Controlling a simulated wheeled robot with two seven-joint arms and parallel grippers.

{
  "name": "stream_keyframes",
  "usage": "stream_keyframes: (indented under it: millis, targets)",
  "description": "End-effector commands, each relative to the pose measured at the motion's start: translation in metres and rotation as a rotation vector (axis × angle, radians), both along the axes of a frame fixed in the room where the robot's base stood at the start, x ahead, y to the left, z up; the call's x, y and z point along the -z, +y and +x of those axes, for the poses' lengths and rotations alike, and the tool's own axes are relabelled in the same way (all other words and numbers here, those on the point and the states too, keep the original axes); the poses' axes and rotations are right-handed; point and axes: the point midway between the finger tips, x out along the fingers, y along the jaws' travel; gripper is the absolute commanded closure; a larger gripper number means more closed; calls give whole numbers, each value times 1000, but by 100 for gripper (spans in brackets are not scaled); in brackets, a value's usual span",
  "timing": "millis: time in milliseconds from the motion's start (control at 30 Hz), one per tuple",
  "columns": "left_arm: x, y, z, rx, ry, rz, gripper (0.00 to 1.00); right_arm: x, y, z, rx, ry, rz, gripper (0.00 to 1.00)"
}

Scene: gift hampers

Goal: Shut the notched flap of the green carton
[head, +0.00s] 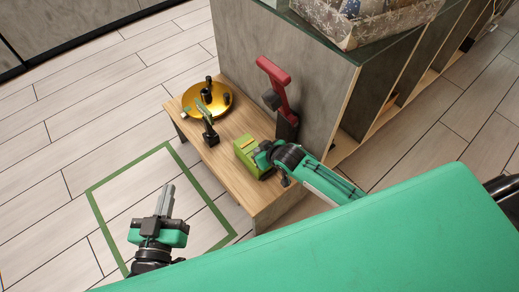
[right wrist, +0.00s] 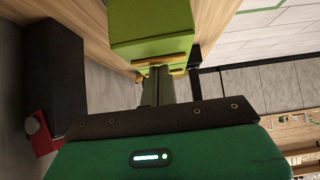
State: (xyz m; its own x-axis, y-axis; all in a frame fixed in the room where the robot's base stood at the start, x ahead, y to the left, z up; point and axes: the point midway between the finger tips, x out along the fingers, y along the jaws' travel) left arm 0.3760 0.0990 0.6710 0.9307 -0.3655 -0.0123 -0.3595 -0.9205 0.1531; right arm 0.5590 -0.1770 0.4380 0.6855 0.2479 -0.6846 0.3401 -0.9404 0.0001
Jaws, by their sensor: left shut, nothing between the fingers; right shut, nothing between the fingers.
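The green carton (head: 244,146) stands on the low wooden table, with a tan-yellow strip on its top. In the right wrist view the carton (right wrist: 150,22) is at the top, with tan edges on the side facing my fingers. I cannot make out the notch or how far the flap is open. My right gripper (head: 262,158) is shut and empty, its fingertips (right wrist: 160,72) right at the carton's tan edge; whether they touch is unclear. My left gripper (head: 168,190) is shut and empty over the floor, left of the table.
A gold round tray (head: 222,106) with small dark items is on the table (head: 208,152). A dark item with a green bar (head: 208,128) stands before it. A red and black device (head: 275,78) stands behind the carton, beside a grey cabinet (head: 315,95). A green outline (head: 98,212) marks clear floor.

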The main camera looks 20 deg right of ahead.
Motion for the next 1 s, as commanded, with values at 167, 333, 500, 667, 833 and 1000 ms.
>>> stream_keyframes:
  millis: [167,333,500,667,833,1000]
  targets:
    - [-2,0,0,0,-1,0,100,-1,0,0,0,0,0,100]
    - [-10,0,0,0,-2,-1,100,-8,0,0,0,0,0,100]
    - [-19,0,0,0,-2,-1,100,-14,0,0,0,-1,0,100]
    - [-23,0,0,0,-2,-1,100,-17,0,0,0,-1,0,100]
    - [-28,0,0,0,-3,-1,100,-21,0,1,0,-1,0,100]
    - [-46,0,0,0,-3,-1,100,-36,-2,3,0,-1,0,100]
